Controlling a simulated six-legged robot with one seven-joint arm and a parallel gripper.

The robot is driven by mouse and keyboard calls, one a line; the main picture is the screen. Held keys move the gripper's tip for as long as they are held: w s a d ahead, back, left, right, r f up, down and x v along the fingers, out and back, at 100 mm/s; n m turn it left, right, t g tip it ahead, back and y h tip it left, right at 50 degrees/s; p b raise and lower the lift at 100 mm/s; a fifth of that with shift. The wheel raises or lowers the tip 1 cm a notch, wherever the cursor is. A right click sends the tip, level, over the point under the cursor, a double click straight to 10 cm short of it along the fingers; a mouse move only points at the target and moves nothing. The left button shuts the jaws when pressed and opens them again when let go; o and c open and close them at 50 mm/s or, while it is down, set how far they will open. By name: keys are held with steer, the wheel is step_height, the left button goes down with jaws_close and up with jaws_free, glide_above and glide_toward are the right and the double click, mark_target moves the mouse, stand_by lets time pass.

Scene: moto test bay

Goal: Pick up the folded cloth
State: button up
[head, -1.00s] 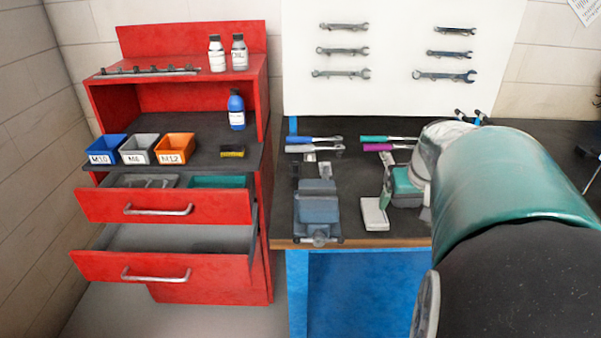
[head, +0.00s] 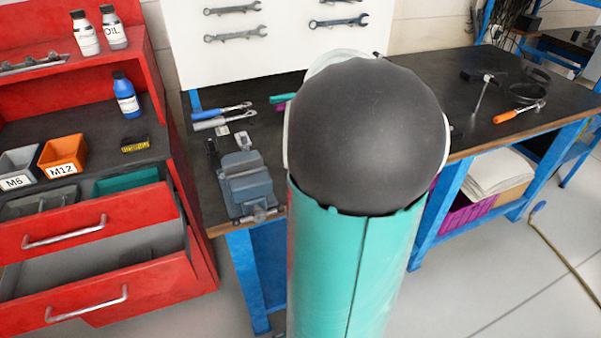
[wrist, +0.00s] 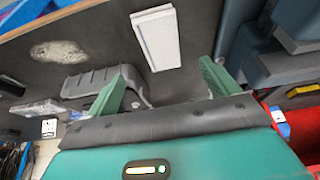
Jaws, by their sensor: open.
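A white, flat, oblong piece with long crease lines, which looks like the folded cloth (wrist: 157,38), lies on the dark bench top in the wrist view. My gripper (wrist: 166,66) shows there with two green fingers spread apart and nothing held between them. The cloth lies just beyond the fingertips, roughly in line with the gap. I cannot tell the exact height between them. In the head view my arm hides the cloth and the gripper.
A blue-grey vise (head: 245,185) stands on the bench (head: 545,88), left of my arm; it shows close to the right finger in the wrist view (wrist: 262,60). A grey object (wrist: 88,82) lies by the left finger. Red drawers (head: 100,225) stand open at left.

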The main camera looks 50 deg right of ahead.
steer(key=x, duration=0.3)
steer(key=shift+f, duration=0.5)
steer(key=shift+x, duration=2.35)
steer(key=shift+w+f, duration=0.1)
steer(key=c, duration=1.1)
steer(key=shift+o, duration=0.2)
